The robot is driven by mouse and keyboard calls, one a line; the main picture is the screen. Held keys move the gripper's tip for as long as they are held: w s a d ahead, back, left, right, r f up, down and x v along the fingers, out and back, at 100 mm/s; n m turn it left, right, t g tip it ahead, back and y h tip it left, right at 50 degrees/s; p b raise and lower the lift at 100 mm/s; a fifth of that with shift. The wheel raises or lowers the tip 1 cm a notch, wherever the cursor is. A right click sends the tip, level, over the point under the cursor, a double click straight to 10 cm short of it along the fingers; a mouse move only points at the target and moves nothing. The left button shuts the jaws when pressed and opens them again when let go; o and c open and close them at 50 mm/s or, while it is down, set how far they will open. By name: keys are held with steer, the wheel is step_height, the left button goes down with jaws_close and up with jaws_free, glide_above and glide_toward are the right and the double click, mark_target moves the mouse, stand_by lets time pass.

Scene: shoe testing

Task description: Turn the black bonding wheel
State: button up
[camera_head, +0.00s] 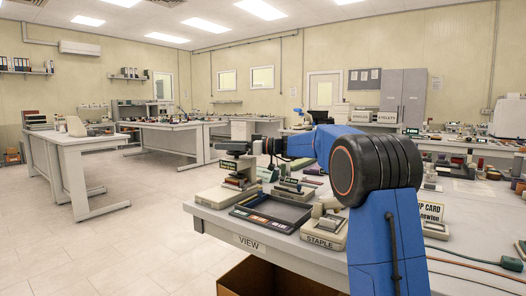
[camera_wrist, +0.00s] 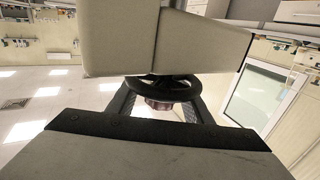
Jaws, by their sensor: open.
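The black bonding wheel (camera_wrist: 150,84) shows in the wrist view as a dark spoked ring against the underside of a beige machine body (camera_wrist: 165,40). My gripper (camera_wrist: 164,92) is open, with one dark finger on each side of the wheel's near part. I cannot tell whether the fingers touch the rim. In the head view, my gripper (camera_head: 274,147) is at the end of my blue arm, close beside a grey machine (camera_head: 238,168) with a green label at the table's left part. The wheel is hard to make out there.
The machine stands on a grey table (camera_head: 222,220) marked VIEW. A dark tray (camera_head: 270,210), a STAPLE block (camera_head: 325,233) and several small devices are near it. A cardboard box (camera_head: 270,280) is below. Open floor (camera_head: 130,240) lies to the left.

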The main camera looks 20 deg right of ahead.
steer(key=m+t+h, duration=0.2)
steer(key=t, duration=0.1)
steer(key=w+m+t+h, duration=0.1)
steer(key=m+t, duration=0.1)
steer(key=shift+d+h, duration=0.35)
steer(key=shift+h, duration=0.05)
steer(key=shift+w+d+m+t+h, duration=0.15)
steer(key=shift+d+m+t+h, duration=0.05)
steer(key=shift+m+t+h, duration=0.5)
steer(key=shift+w+d+m+t+h, duration=0.15)
steer(key=shift+m+t+h, duration=0.3)
steer(key=shift+h, duration=0.35)
steer(key=v, duration=1.7)
steer(key=shift+s+d, duration=0.15)
steer(key=shift+s, duration=0.05)
